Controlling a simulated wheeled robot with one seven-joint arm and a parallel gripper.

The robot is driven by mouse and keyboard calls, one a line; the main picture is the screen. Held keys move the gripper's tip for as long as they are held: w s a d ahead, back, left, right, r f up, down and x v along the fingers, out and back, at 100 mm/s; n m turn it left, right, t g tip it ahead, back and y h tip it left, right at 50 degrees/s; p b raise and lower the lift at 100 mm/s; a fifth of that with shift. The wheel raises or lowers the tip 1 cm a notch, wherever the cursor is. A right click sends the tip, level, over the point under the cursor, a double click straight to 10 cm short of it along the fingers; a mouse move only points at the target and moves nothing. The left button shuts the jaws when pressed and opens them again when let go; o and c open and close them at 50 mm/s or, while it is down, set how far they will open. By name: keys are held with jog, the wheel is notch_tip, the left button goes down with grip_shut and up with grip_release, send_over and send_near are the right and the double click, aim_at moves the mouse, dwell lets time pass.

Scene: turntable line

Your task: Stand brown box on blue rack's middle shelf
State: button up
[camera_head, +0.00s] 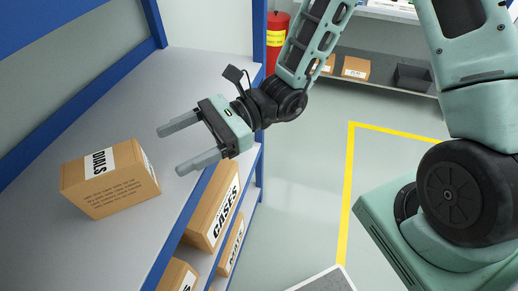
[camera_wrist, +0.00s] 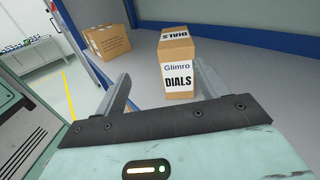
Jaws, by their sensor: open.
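A brown box (camera_head: 110,190) with a white DIALS label stands on a grey shelf (camera_head: 190,70) of the blue rack. It also shows upright in the wrist view (camera_wrist: 177,66), with its Glimro DIALS label facing me. My gripper (camera_head: 172,150) is open and empty above the shelf, near its front edge. Its fingers point toward the brown box, and a gap remains between them and it. In the wrist view the box appears between the two fingers (camera_wrist: 160,76), beyond their tips. The pictures do not show clearly which shelf level this is.
A second brown carton (camera_wrist: 107,41) sits farther along in the wrist view. Cartons, one labelled CASES (camera_head: 213,205), stand on a shelf below. A blue post (camera_head: 259,45) rises near my arm, with a red extinguisher (camera_head: 277,40) behind. The shelf around the box is clear.

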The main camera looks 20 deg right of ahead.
jog(key=s+d+f+n+g+h, duration=0.1)
jog(key=s+d+n+g+h, duration=0.35)
jog(key=s+n+h, duration=0.75)
jog(key=w+d+r+n+t+h, duration=0.1)
jog(key=d+r+n+t+h, duration=0.2)
jog(key=d+n+t, duration=0.4)
jog(key=shift+w+d+n+h, duration=0.15)
jog(key=shift+d+n+h, duration=0.55)
jog(key=shift+n, duration=1.4)
jog(key=shift+a+t, duration=0.2)
jog(key=shift+t, duration=0.05)
